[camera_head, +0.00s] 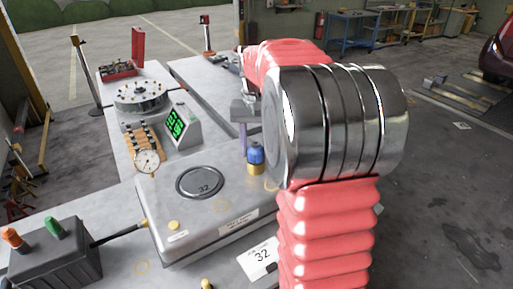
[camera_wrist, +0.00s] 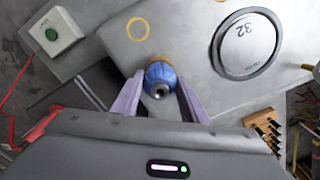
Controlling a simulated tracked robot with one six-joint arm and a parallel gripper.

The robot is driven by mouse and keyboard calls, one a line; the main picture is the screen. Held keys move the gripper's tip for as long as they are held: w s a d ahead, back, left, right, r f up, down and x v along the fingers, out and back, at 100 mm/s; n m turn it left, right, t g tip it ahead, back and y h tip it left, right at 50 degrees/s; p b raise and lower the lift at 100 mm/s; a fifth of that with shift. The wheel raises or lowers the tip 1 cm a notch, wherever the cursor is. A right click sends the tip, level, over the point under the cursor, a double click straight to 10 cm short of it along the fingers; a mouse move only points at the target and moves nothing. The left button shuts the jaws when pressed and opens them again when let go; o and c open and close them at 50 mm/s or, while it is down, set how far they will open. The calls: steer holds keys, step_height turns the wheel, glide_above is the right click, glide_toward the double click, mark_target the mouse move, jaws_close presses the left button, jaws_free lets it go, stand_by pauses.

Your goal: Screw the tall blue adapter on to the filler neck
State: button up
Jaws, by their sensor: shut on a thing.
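The blue adapter (camera_head: 256,152) stands upright over a brass-coloured collar (camera_head: 256,169) on the grey tank's top (camera_head: 215,212). I cannot tell whether that collar is the filler neck or part of the adapter, nor how far any thread is engaged. In the wrist view the blue adapter (camera_wrist: 161,76) shows end-on, with a dark hole in its middle. My gripper (camera_wrist: 158,88) is shut on it, one pale purple finger on each side. In the head view my gripper (camera_head: 246,145) is partly hidden behind my red and chrome arm.
A round plate marked 32 (camera_head: 200,182) lies left of the adapter. A dial gauge (camera_head: 147,161), a green-lit display (camera_head: 177,123) and a round turntable (camera_head: 142,96) stand behind. A grey box with orange and green knobs (camera_head: 52,255) is at front left. A card marked 32 (camera_head: 260,258) lies in front.

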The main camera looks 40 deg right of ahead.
steer(key=m, duration=0.4)
steer(key=shift+m, duration=0.3)
steer(key=m, duration=0.8)
steer(key=shift+m, duration=0.3)
steer(key=m, duration=0.4)
steer(key=shift+d+m, duration=0.1)
steer(key=shift+m, duration=0.3)
steer(key=o, duration=1.1)
steer(key=shift+o, duration=0.2)
